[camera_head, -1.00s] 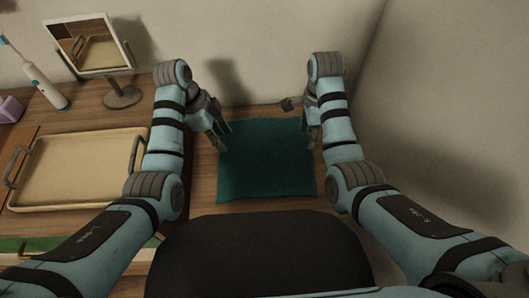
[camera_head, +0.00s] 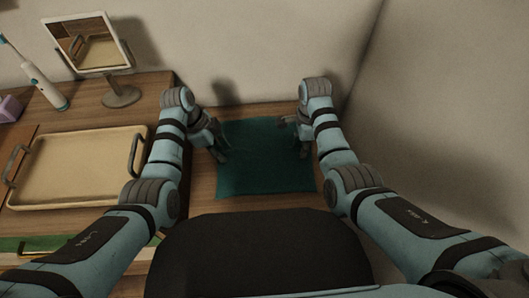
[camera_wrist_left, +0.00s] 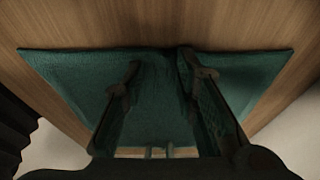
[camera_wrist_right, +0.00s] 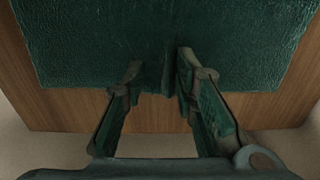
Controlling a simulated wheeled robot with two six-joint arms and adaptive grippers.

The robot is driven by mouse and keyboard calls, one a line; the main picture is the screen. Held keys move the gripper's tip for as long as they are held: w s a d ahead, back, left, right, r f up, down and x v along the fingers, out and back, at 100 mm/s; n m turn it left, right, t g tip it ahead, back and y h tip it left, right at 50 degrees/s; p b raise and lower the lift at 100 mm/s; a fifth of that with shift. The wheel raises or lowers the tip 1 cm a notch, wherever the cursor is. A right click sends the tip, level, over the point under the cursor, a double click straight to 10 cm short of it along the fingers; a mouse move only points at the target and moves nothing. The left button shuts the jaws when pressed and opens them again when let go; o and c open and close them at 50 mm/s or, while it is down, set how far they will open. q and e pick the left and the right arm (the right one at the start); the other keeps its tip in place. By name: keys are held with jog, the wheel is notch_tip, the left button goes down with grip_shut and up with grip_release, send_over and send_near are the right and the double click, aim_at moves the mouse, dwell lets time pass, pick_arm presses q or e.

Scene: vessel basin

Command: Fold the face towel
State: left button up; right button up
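The dark teal face towel (camera_head: 265,160) lies spread on the wooden counter, with its far edge slightly uneven. My left gripper (camera_head: 221,156) is low at the towel's left side. In the left wrist view its fingertips (camera_wrist_left: 162,60) are apart over the towel near an edge, with a raised ridge of cloth between them. My right gripper (camera_head: 302,150) is low at the towel's right side. In the right wrist view its fingertips (camera_wrist_right: 160,60) are also apart, just inside a towel edge, with a small ridge of cloth between them. Contact with the cloth is unclear.
A beige tray (camera_head: 60,198) with grey handles lies on the counter at left. Behind it are a mirror on a stand (camera_head: 122,96), an electric toothbrush (camera_head: 44,88) and a purple item (camera_head: 9,107). Walls stand close behind and to the right.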

pick_arm(q)
jog(key=shift+s+f, duration=0.1)
jog(key=shift+f, duration=0.1)
grip_shut()
pick_arm(e)
jog(key=shift+f, duration=0.15)
grip_shut()
